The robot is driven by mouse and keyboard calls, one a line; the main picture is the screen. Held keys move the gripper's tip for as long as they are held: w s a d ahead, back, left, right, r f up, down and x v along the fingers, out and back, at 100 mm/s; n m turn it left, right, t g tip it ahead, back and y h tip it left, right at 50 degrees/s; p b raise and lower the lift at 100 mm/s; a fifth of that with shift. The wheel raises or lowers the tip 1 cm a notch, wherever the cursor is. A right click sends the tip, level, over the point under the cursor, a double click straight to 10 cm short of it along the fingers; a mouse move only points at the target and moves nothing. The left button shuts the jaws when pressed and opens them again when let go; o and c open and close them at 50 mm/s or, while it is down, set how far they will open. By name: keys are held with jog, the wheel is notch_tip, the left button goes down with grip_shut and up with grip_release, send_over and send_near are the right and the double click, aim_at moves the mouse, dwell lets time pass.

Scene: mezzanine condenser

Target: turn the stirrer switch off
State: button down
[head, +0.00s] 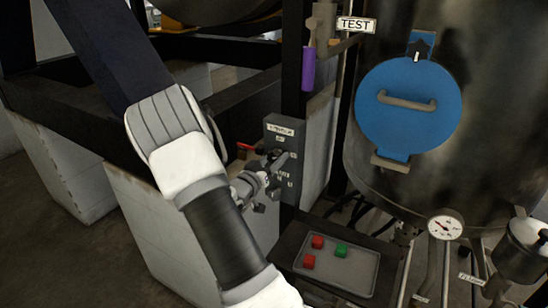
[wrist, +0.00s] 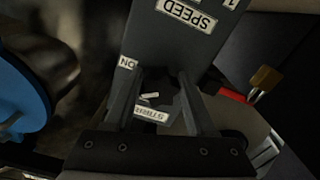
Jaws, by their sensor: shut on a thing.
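The grey control box (head: 287,127) is on the post in the middle of the head view, with small white labels. In the wrist view the box (wrist: 165,45) appears upside down, with SPEED, ON and STIRRER labels. The stirrer switch (wrist: 160,85) is a black knob with a white pointer mark, beside the STIRRER label. The ON label (wrist: 127,64) is up and left of it; the exact pointer setting is hard to tell. My gripper (head: 275,163) is at the box front. In the wrist view my gripper (wrist: 160,98) has its fingers around the knob, shut on it.
A red-handled part (head: 245,148) is just left of the box; a brass padlock (wrist: 266,78) is near it. A tray (head: 350,283) with red and green blocks lies below. A steel tank with a blue round hatch (head: 405,118) stands right.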

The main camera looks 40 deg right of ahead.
jog(key=n+p, duration=0.2)
jog(key=n, duration=0.4)
jog(key=shift+s+r+p, duration=0.1)
jog(key=shift+r+p, duration=0.05)
jog(key=shift+p, duration=0.15)
jog(key=n+p, duration=0.1)
jog(key=n, duration=0.4)
jog(key=shift+p, duration=0.4)
jog(key=shift+s+n, duration=0.1)
jog(key=shift+n, duration=0.3)
jog(key=shift+c, duration=1.2)
grip_release()
jog(key=b+v, duration=0.1)
jog(key=v, duration=1.6)
jog(key=shift+a+b, duration=0.15)
jog(key=shift+b, duration=0.25)
